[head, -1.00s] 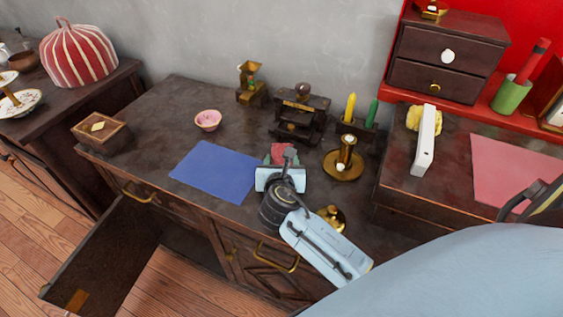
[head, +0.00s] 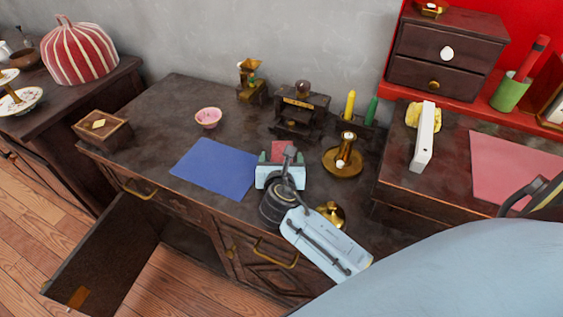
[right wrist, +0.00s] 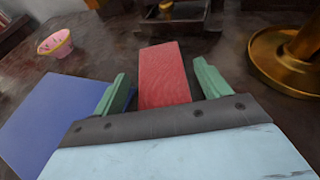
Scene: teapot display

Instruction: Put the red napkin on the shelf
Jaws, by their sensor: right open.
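The red napkin (head: 284,149) is a small, flat red rectangle on the dark desk, right of the blue sheet. In the right wrist view the napkin (right wrist: 164,75) lies ahead of the palm, between two green fingers. My right gripper (head: 282,158) is over its near end. It also shows in the right wrist view (right wrist: 160,76), open, with gaps between the fingers and the napkin. The palm hides the napkin's near end. A red shelf ledge (head: 478,108) is at the upper right. My left gripper is not in view.
A blue sheet (head: 214,167) lies left of my right gripper, with a pink bowl (head: 208,118) behind it. A brass candleholder (head: 343,160) stands close on the right. The ledge bears a small drawer cabinet (head: 445,55) and a green cup (head: 510,93).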

